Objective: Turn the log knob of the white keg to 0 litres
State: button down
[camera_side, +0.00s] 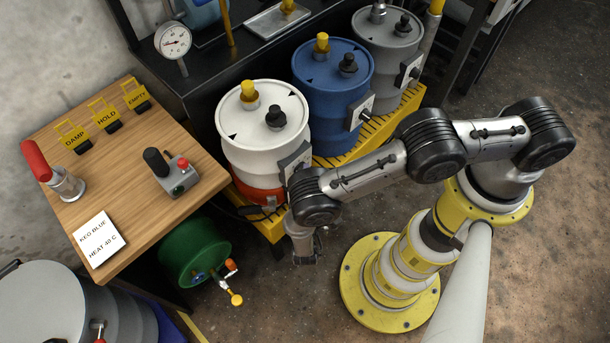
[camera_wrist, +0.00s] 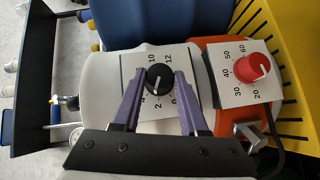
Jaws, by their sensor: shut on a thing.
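The white keg (camera_side: 262,150) stands at the left end of the yellow rack in the side view, with an orange band around its lower part. In the wrist view, its white side (camera_wrist: 97,78) carries a log plate (camera_wrist: 131,72) with a black knob (camera_wrist: 158,77). Numbers 0, 2, 4, 10 and 12 are readable around the knob. In the side view, my arm hides the fingertips and knob.
A red knob (camera_wrist: 252,67) on a 20–60 plate sits close beside the log plate, on the orange band. A blue keg (camera_side: 332,90) and a grey keg (camera_side: 388,50) stand farther along the rack. A green drum (camera_side: 195,252) lies below the wooden table (camera_side: 130,150).

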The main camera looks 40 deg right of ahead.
jog(key=shift+d+f+n+t+h, duration=0.1)
jog(key=shift+f+n+t+h, duration=0.15)
jog(key=shift+n+t+h, duration=0.8)
jog(key=shift+f+n+t+h, duration=0.25)
jog(key=shift+n+t, duration=1.1)
jog(key=shift+n, duration=0.8)
jog(key=shift+w, duration=0.1)
jog(key=shift+c, duration=2.2)
grip_release()
jog(key=v, duration=0.5)
notch_tip(320, 180, up, 7)
